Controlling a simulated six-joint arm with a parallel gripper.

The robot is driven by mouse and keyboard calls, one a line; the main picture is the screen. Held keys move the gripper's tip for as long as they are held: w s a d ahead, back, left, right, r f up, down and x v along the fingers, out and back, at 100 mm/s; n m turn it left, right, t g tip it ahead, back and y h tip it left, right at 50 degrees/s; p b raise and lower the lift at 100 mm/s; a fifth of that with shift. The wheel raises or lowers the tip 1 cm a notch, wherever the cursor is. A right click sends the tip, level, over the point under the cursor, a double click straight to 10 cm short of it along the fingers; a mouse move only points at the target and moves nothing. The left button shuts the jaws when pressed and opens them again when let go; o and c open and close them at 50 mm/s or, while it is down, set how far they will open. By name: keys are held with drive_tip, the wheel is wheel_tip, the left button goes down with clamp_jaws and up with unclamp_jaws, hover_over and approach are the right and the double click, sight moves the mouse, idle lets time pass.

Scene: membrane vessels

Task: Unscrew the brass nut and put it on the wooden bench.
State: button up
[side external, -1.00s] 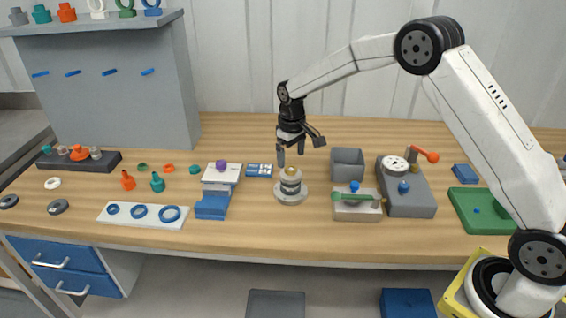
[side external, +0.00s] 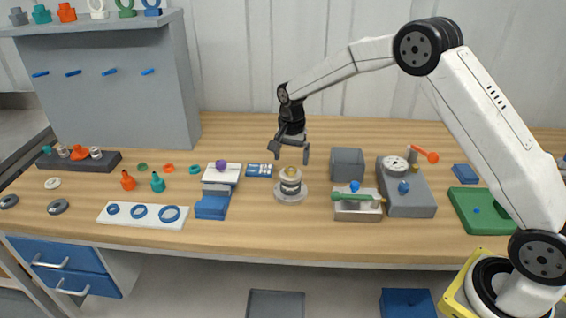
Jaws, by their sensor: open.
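The brass nut (side external: 291,170) sits on top of a small silver vessel (side external: 290,186), which stands upright on a round light base (side external: 291,197) near the middle of the wooden bench (side external: 270,230). My gripper (side external: 292,160) points down with its two fingers spread. In the picture its fingertips lie either side of the nut and a little above it. I cannot tell from this one view whether they are directly over it or behind it. The jaws hold nothing.
A grey open box (side external: 347,163) stands right of the vessel. A fixture with a green handle (side external: 357,205) and a grey gauge block (side external: 406,195) are further right. The bench front before the vessel is clear.

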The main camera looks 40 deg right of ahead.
sight(291, 168)
drive_tip(key=shift+m, duration=0.3)
drive_tip(key=m, duration=0.6)
drive_tip(key=shift+m, duration=0.4)
drive_tip(key=m, duration=0.5)
drive_tip(key=shift+m, duration=0.4)
drive_tip(key=shift+f+m, duration=0.15)
drive_tip(key=shift+m, duration=0.15)
drive_tip(key=shift+f, duration=1.55)
